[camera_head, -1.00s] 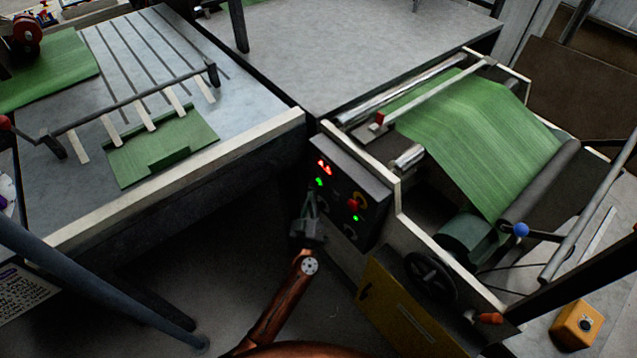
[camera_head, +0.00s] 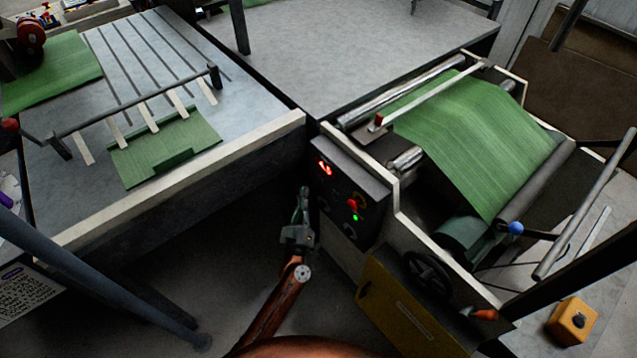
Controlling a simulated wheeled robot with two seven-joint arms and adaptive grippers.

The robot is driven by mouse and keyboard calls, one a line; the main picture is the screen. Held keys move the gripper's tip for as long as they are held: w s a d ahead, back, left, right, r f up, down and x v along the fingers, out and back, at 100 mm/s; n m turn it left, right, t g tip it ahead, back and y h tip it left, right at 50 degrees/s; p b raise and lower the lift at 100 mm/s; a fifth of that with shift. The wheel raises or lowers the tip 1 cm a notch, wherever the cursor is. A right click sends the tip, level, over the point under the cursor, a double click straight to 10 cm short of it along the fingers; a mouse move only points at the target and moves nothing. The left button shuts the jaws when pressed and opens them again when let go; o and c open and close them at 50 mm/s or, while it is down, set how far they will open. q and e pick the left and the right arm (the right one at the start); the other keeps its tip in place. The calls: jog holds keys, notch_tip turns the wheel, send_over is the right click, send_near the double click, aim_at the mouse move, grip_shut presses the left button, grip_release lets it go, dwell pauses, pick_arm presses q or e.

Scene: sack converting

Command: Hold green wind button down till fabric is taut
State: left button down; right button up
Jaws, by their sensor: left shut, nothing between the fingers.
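The control panel (camera_head: 350,190) stands on the left side of the winding machine, with a lit red display (camera_head: 325,168), a red knob (camera_head: 352,203) and a small lit green light (camera_head: 355,217). No lit green button shows on the panel's left part, beside my gripper. The green fabric (camera_head: 480,135) runs over the rollers on the right and looks smooth; I cannot tell its exact tension. My left gripper (camera_head: 303,192) is shut and empty, its tips just left of the panel's edge. Whether it touches the panel is unclear. My right gripper is out of view.
A slatted table (camera_head: 150,60) with green fabric pieces (camera_head: 165,155) and a bar stands at the left. A black handwheel (camera_head: 430,275), a yellow cabinet (camera_head: 395,305) and a blue-knobbed lever (camera_head: 516,228) lie on the machine's near side. A yellow box (camera_head: 572,322) sits at lower right.

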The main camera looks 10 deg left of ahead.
pick_arm(q)
jog(key=shift+s+a+p, duration=0.3)
jog(key=shift+s+a, duration=0.45)
jog(key=shift+s, duration=0.3)
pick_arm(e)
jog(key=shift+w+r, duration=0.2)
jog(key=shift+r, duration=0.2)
